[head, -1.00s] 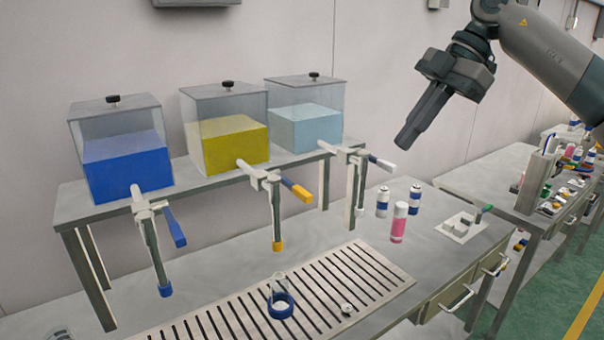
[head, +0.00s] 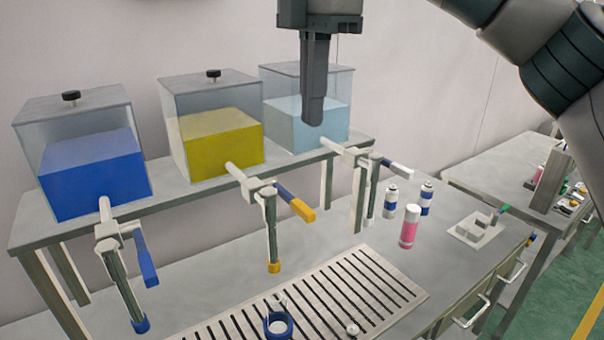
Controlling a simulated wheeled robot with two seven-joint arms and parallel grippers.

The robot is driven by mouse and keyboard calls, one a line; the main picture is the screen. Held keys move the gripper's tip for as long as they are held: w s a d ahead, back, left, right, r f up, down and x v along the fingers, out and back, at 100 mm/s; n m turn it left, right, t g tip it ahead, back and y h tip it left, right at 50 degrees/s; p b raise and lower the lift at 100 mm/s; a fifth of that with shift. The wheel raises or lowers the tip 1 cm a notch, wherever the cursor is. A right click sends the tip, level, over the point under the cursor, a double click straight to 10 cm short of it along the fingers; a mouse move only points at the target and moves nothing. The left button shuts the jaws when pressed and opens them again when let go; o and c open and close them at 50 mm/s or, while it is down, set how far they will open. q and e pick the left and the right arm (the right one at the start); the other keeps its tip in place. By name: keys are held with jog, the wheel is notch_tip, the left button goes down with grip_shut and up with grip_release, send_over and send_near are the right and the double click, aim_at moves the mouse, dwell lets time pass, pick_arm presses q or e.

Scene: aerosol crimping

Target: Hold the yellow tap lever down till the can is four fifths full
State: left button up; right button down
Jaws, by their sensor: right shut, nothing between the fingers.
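The yellow tap lever (head: 295,202) has a blue-grey shank and a yellow end, and sticks out to the right from the tap of the yellow-filled tank (head: 222,146). That tap's spout (head: 272,240) hangs down to a yellow tip. Below it a dark blue ring (head: 278,323) with a pale middle sits on the slotted drip grate (head: 330,290); I cannot tell whether a can stands in it. My right gripper (head: 313,122) is shut and empty, pointing down, above the lever in the picture and overlapping the light-blue tank. My left gripper is out of view.
A blue tank (head: 95,175) and a light-blue tank (head: 325,130) flank the yellow one, each with its tap. A pink can (head: 409,228) and two white-and-blue cans (head: 390,202) (head: 425,199) stand right of the grate. A small pale tray (head: 478,230) lies farther right.

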aim_at(303, 206)
jog(key=f+p, duration=0.2)
jog(key=f, duration=0.2)
jog(key=a+f+p, duration=0.1)
jog(key=f+p, duration=0.1)
jog(key=f, duration=0.3)
jog(key=f+p, duration=0.2)
jog(key=f, duration=0.2)
jog(key=shift+s+a+f, duration=0.15)
jog(key=shift+s+f, duration=0.05)
jog(key=shift+f, duration=0.2)
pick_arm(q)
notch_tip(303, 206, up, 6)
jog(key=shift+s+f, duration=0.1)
pick_arm(e)
jog(key=shift+f, duration=0.1)
